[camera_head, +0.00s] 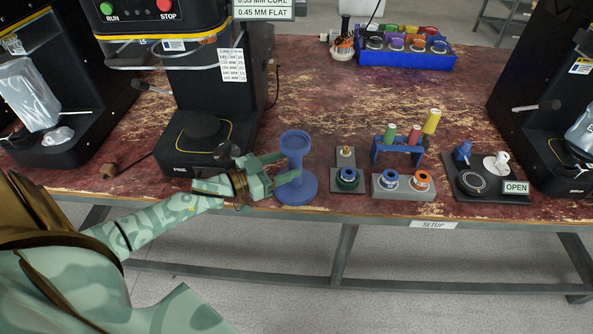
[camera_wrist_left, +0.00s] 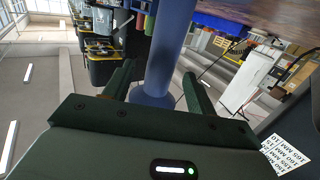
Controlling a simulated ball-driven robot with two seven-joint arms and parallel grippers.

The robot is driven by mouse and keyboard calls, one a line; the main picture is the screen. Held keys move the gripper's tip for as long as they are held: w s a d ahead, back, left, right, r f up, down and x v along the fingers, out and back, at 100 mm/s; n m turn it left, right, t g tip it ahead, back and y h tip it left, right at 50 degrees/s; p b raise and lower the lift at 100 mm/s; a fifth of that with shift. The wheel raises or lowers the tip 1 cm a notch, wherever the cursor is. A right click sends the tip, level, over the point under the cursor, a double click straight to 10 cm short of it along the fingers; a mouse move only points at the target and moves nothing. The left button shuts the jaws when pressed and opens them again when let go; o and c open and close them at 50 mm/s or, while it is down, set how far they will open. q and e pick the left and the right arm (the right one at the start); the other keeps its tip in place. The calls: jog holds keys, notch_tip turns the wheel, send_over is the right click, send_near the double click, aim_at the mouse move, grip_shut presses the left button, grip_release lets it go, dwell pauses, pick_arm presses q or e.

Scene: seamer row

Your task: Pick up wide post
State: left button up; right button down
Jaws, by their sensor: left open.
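The wide post, a blue stand (camera_head: 294,188) with a round base, a narrower stem and a cup-like top, is upright near the table's front edge. My left gripper (camera_head: 288,165) is open and reaches it from the left at stem height. In the left wrist view the post's blue stem (camera_wrist_left: 173,45) runs between the two dark fingers of the left gripper (camera_wrist_left: 160,77), with a gap visible on each side. Whether a finger touches the stem is unclear. My right gripper is not in view.
A black machine (camera_head: 205,130) stands at left. A blue bin (camera_head: 405,60) is at the back.

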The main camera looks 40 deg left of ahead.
aim_at(301, 159)
pick_arm(q)
jog(key=b+x, duration=0.2)
jog(key=x, duration=0.3)
jog(key=shift+w+f, duration=0.2)
jog(key=shift+w, duration=0.15)
jog(key=shift+r, duration=0.15)
jog(key=c, duration=1.2)
